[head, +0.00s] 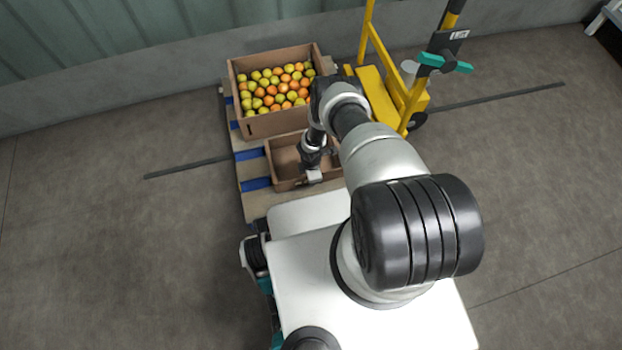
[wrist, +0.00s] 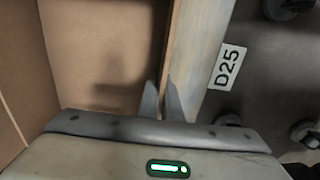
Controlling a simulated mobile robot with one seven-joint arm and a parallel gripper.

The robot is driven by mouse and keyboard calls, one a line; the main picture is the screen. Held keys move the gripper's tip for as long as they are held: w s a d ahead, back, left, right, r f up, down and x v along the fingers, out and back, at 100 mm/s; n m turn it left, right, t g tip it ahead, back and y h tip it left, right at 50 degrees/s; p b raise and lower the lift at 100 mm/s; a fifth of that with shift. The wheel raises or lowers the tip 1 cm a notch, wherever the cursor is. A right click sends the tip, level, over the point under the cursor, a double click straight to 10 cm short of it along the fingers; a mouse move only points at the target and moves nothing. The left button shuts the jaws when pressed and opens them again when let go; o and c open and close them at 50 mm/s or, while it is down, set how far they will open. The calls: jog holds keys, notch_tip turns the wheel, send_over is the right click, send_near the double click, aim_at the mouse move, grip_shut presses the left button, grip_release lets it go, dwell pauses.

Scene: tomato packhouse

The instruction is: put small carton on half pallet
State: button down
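The small carton (head: 275,163) is an empty open brown box. In the head view it sits over the half pallet (head: 255,205), just in front of a big carton of tomatoes. My gripper (head: 313,176) is at its near wall. In the wrist view, my gripper (wrist: 162,100) has one finger inside the small carton (wrist: 100,45) and one outside, close against the wall between them. The pale half pallet (wrist: 208,45) shows beside that wall, with a "D25" label. My arm hides the carton's right side in the head view.
A yellow pallet truck or trolley (head: 374,93) with a teal handle stands right behind. The wall is at the back; floor to the left is clear.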

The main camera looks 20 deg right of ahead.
jog(key=shift+f, duration=0.1)
jog(key=c, duration=1.9)
grip_release()
notch_tip(320, 180, up, 18)
jog(key=p, duration=0.6)
jog(key=shift+f, duration=0.25)
